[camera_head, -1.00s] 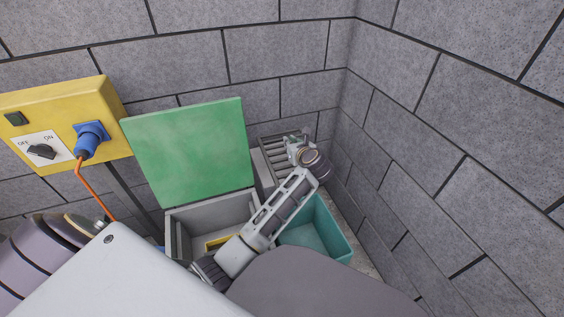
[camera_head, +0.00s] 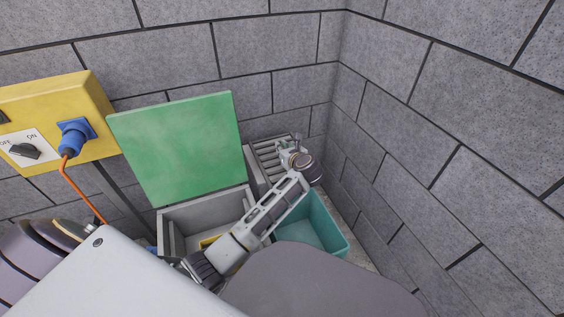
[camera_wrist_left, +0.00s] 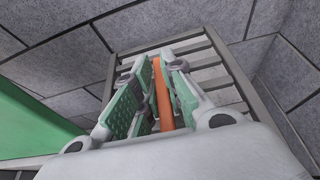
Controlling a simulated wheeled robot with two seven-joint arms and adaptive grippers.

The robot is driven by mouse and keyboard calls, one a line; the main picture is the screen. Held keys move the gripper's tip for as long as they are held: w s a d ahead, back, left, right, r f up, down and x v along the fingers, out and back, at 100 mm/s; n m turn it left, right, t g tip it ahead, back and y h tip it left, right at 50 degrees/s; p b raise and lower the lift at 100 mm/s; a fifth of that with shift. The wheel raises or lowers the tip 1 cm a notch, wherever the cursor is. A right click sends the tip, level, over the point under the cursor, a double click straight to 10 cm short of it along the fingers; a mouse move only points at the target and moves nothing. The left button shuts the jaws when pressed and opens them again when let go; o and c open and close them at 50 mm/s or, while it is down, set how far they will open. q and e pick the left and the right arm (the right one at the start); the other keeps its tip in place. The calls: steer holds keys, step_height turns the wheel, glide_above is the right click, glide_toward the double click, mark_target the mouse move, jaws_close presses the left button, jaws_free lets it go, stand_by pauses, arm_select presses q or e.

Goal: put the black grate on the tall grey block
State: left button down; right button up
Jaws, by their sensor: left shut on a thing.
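The black grate (camera_head: 265,152), a dark grey frame with parallel slats, is at the back near the wall corner in the head view. It also fills the upper middle of the left wrist view (camera_wrist_left: 238,75). My left gripper (camera_head: 293,143) is over it. In the wrist view its green-padded fingers (camera_wrist_left: 155,72) are shut on an orange bar (camera_wrist_left: 164,100) at the grate's middle. The tall grey block (camera_head: 252,172) shows only partly, below the grate and behind the arm. I cannot tell whether grate and block touch. My right gripper is not in view.
A grey box (camera_head: 185,215) with a raised green lid (camera_head: 180,145) stands left of the block. A teal bin (camera_head: 325,230) stands in front of it, partly behind my arm. Block walls (camera_head: 430,140) close in behind and right. A yellow switch box (camera_head: 70,105) is at left.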

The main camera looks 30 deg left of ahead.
arm_select(q)
steer(key=shift+f, duration=0.8)
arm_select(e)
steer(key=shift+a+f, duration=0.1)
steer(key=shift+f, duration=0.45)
arm_select(q)
steer(key=shift+f+b, duration=1)
steer(key=shift+f, duration=0.85)
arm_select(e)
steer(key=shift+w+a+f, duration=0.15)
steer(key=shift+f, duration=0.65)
arm_select(q)
steer(key=shift+f, duration=0.1)
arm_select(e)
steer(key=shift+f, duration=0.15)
arm_select(q)
steer(key=c, duration=1.5)
jaws_free()
steer(key=shift+d, duration=0.1)
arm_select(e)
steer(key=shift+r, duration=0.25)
